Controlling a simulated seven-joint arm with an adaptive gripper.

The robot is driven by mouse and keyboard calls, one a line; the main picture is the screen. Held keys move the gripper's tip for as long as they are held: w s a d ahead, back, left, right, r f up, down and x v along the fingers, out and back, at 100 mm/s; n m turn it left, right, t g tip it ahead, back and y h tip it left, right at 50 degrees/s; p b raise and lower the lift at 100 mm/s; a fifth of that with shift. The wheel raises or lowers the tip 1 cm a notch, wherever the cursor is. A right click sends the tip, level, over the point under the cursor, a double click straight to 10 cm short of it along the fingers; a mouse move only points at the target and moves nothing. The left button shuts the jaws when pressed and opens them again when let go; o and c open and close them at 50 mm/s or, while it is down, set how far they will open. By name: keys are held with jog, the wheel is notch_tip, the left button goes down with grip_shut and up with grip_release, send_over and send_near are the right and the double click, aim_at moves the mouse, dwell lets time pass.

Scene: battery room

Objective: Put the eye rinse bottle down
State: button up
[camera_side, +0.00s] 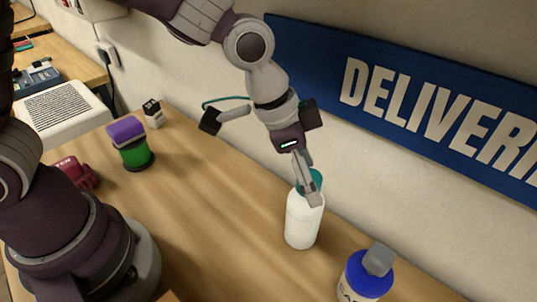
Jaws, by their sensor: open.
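The eye rinse bottle (301,224) is white with a teal-green cap (316,178). It stands upright on the wooden table, right of centre in the side view. My gripper (313,195) points down at the top of the bottle, with a finger in front of its cap and shoulder. The jaws are open. The near finger partly hides the cap, and the far finger is not clearly seen. I cannot tell whether a finger touches the bottle.
A green and purple object (131,146), a small white and black box (153,113) and a dark red item (75,173) are at left. The wooden table (222,200) is clear mid-left. A wall with a blue sign (420,95) rises behind.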

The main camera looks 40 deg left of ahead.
jog(key=v, duration=1.1)
jog(key=s+a+f+n+t+y, duration=0.1)
jog(key=s+a+n, duration=0.2)
jog(key=a, duration=0.4)
jog(key=s+a+f+n+t+y, duration=0.1)
jog(key=s+a+n+y, duration=0.1)
jog(key=a+n, duration=0.4)
jog(key=shift+s+a, duration=0.5)
jog(key=shift+s, duration=0.4)
